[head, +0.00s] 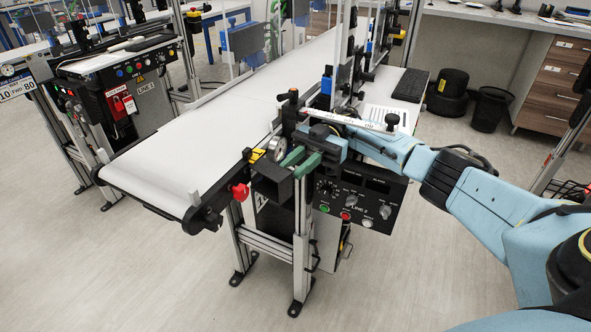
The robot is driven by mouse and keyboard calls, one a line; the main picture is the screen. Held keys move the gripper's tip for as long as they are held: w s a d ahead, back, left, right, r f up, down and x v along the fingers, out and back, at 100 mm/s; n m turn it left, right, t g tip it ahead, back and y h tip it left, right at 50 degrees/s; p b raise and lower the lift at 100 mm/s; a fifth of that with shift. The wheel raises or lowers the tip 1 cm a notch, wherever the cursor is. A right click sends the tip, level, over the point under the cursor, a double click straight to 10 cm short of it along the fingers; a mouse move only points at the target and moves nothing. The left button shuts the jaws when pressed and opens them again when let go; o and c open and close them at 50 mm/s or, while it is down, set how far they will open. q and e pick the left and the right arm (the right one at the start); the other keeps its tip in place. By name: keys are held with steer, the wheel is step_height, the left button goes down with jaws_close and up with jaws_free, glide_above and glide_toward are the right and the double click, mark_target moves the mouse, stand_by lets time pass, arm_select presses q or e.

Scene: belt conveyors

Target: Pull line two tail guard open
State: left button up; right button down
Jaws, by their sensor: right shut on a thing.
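The line two conveyor (222,125) has a white belt, its near end toward the lower left. Its black control panel (360,205), marked LINE 2, hangs at the right side. My right gripper (299,160), with green fingers, is at the side of the frame above and left of this panel. It is shut on a small part there, which the fingers mostly hide. This looks like the tail guard's handle, but I cannot make out its shape. I cannot tell how far open the guard stands. My left gripper is not in view.
A red knob (239,192) and a round gauge (277,148) sit close to my right gripper. Upright posts and clear panels stand behind it. The line one panel (125,95) is at the left. The floor (110,265) in front is clear. A black bin (491,108) stands at the back right.

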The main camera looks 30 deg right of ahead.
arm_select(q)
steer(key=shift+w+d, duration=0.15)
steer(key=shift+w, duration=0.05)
arm_select(e)
steer(key=shift+w+a+r, duration=0.1)
steer(key=shift+w+a, duration=0.05)
